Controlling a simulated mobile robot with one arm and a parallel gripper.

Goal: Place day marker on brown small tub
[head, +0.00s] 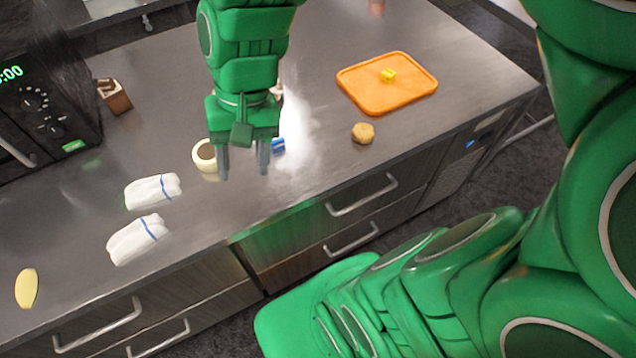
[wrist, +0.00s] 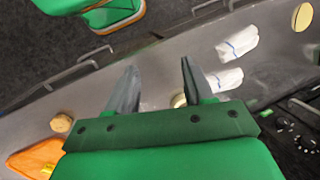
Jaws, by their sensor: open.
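A small round tub (head: 207,153), cream with a brown top, stands on the steel counter just left of my gripper and is partly covered by it. In the wrist view a cream edge that looks like this tub (wrist: 178,101) shows beside a finger. A small blue item (head: 278,146), possibly the day marker, lies on the counter just right of my gripper, partly hidden. My gripper (head: 243,172) points down over the counter, open, with nothing between its fingers; it also shows in the wrist view (wrist: 158,66).
Two white cloths with blue stripes (head: 152,191) (head: 138,238) lie at left, with a yellow oval (head: 26,288) beyond. An orange board (head: 360,96) holds a yellow cube (head: 388,75). A round tan item (head: 363,133) lies near the front edge. A microwave (head: 45,105) stands far left.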

